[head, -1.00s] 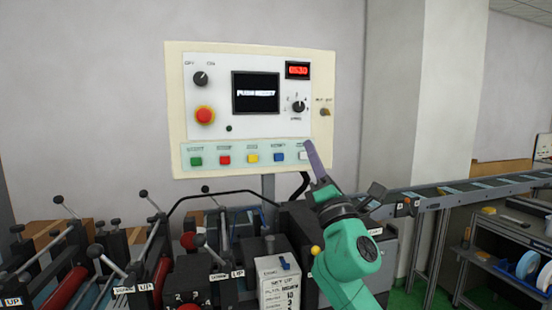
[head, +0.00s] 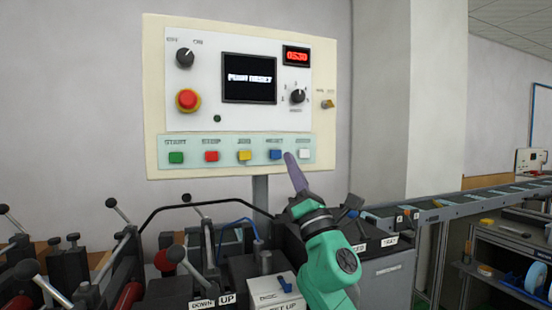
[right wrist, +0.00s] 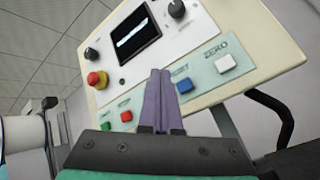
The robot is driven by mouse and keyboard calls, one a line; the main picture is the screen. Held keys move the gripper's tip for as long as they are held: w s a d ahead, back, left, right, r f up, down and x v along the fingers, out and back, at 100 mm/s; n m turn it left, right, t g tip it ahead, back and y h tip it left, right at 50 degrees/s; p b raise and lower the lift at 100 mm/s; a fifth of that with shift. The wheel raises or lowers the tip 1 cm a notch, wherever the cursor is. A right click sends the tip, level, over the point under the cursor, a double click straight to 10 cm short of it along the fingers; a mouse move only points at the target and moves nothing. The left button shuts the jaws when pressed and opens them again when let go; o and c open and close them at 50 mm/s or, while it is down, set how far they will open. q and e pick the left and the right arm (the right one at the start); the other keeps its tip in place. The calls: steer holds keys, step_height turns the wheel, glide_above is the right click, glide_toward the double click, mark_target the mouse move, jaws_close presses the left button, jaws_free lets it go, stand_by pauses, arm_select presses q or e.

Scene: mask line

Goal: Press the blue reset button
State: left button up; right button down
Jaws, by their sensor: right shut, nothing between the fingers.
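The blue reset button (head: 275,155) sits on the pale green strip of the control panel, between the yellow and white buttons. It also shows in the right wrist view (right wrist: 184,86), just right of my fingertips. My right gripper (head: 289,156) is shut and empty, its purple fingers pointing up at the panel. In the head view its tip shows just right of the blue button, between it and the white button. In the right wrist view the shut fingers (right wrist: 159,72) cover the yellow button's place. I cannot tell whether the tip touches the panel. My left gripper is not in view.
The control panel (head: 155,100) has a screen (head: 249,92) reading "PUSH RESET", a red emergency knob (head: 188,100), and green (head: 176,157), red (head: 211,156), yellow (head: 245,155) and white (head: 304,154) buttons. Machinery with levers stands below; a conveyor (head: 450,210) runs right.

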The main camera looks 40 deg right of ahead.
mark_target(276, 155)
steer(key=w+d+b, duration=0.2)
steer(key=w, duration=0.4)
steer(key=shift+h, duration=0.3)
stand_by(0.4)
steer(key=shift+b, duration=0.3)
stand_by(0.9)
steer(key=shift+w+d, duration=0.2)
steer(key=shift+w, duration=0.3)
steer(key=shift+w+d+b, duration=0.15)
steer(key=shift+w+b, duration=0.25)
steer(key=shift+b, duration=0.3)
stand_by(0.5)
steer(key=shift+s+a+p, duration=0.25)
steer(key=shift+s+p, duration=0.2)
steer(key=shift+s, duration=0.4)
